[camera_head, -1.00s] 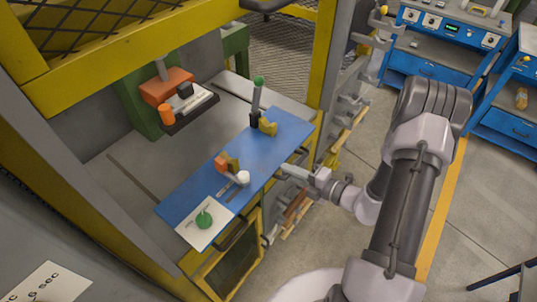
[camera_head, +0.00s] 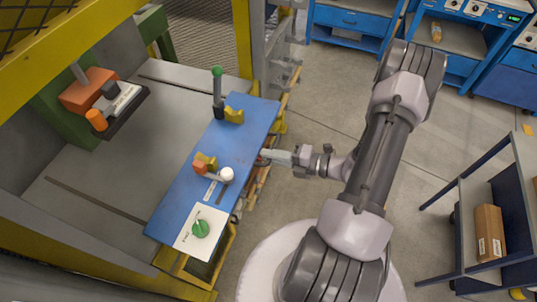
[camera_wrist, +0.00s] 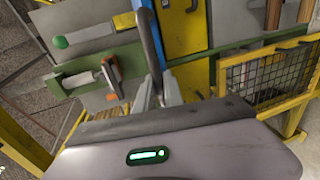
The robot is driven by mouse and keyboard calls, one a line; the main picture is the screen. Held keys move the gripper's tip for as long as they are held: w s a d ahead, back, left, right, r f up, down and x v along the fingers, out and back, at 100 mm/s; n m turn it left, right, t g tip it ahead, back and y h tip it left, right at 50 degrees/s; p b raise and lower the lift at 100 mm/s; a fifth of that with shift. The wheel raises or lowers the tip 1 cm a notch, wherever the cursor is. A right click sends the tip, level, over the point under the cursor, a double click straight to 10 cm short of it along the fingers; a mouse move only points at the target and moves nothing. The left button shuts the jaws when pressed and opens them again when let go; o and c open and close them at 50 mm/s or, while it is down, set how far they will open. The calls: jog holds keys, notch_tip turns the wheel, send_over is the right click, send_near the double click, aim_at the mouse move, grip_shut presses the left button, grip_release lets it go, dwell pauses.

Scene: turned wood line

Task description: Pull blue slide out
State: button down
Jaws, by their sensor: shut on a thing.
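The blue slide (camera_head: 240,140) is a long flat plate along the front of the grey machine bed. My gripper (camera_head: 266,156) is at the slide's right-hand edge, about mid-length. In the wrist view my gripper (camera_wrist: 160,92) is shut on a dark bar handle (camera_wrist: 150,40). The head view barely shows the handle behind the fingers.
The grey bed (camera_head: 100,185) has dark slots. An orange clamp unit (camera_head: 88,90) stands at the back. A dark shelf cart (camera_head: 470,215) with a box stands at right.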

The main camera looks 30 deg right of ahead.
jog(key=c, duration=1.7)
grip_release()
jog(key=shift+s+d, duration=0.1)
jog(key=shift+s, duration=0.05)
jog(key=shift+c, duration=0.2)
jog(key=p+v, duration=0.3)
jog(key=v, duration=1.4)
jog(key=shift+s, duration=0.25)
jog(key=shift+d, duration=0.15)
